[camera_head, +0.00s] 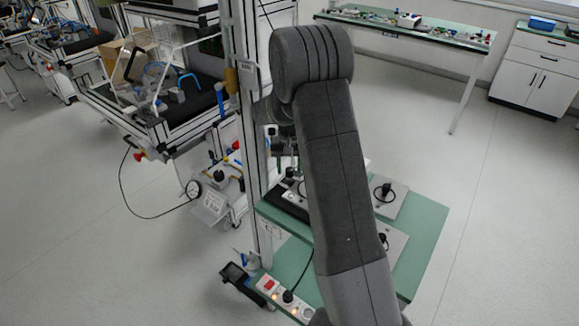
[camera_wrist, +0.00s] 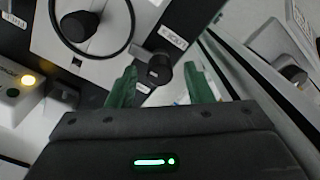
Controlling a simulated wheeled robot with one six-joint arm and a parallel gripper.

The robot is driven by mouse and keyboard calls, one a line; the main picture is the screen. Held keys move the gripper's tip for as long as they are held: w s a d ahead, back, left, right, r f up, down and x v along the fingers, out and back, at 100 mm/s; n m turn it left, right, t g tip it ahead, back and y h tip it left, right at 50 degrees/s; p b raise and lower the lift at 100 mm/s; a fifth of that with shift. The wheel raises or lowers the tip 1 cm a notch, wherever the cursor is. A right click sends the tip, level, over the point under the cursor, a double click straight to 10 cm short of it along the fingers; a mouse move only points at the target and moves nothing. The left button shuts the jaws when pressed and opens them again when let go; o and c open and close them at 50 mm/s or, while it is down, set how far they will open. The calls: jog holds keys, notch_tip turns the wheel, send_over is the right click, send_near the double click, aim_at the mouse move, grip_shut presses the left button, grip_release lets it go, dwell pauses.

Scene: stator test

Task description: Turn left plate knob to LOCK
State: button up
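In the wrist view, my gripper (camera_wrist: 160,86) is open, with its two green fingertips apart. A small dark knob (camera_wrist: 160,68) with a pale mark shows between and just beyond the fingertips, with gaps on both sides. A white label reading LOCK (camera_wrist: 173,38) is close to it. A light plate (camera_wrist: 112,12) carries a larger black round knob (camera_wrist: 78,25) inside a black ring, at upper left. I cannot tell which knob is the left plate knob. In the head view my arm hides the gripper's fingers and part of the plates on the green table (camera_head: 428,235).
In the wrist view, a pale box with a lit orange lamp (camera_wrist: 28,80) is at left, and pale panels with a grey knob (camera_wrist: 293,75) are at right. In the head view, an upright metal post (camera_head: 250,120) stands just left of my arm; a power strip (camera_head: 283,297) lies below.

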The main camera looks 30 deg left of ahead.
aim_at(289, 169)
notch_tip(289, 169, up, 14)
jog(key=shift+b, duration=0.45)
jog(key=shift+f, duration=0.15)
notch_tip(289, 169, down, 14)
jog(key=shift+r+p, duration=0.1)
jog(key=shift+p, duration=0.35)
dwell(0.3)
dwell(0.3)
